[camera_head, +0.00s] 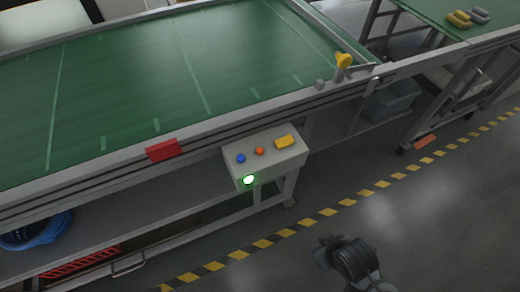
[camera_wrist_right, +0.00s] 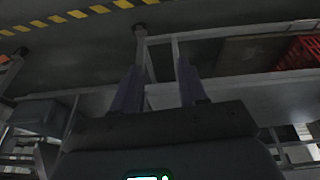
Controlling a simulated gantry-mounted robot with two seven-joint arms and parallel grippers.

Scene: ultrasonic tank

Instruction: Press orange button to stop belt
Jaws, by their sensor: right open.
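A grey control box (camera_head: 265,160) is fixed to the front of the conveyor frame in the head view. On its top are a blue button (camera_head: 241,158), the orange button (camera_head: 259,151) and a yellow control (camera_head: 284,141). A green lamp (camera_head: 249,180) glows on its front face. My right gripper (camera_wrist_right: 158,78) shows two separated fingers in the wrist view, open with nothing between them. Part of my right arm shows at the bottom right of the head view, below and right of the box, well apart from it. My left gripper is not in view.
The green belt (camera_head: 150,75) runs behind the box and looks empty. A red block or plate (camera_head: 163,150) sits on the frame left of the box. Yellow and grey pieces lie on the far right belt. The floor in front, with a striped line (camera_head: 330,211), is clear.

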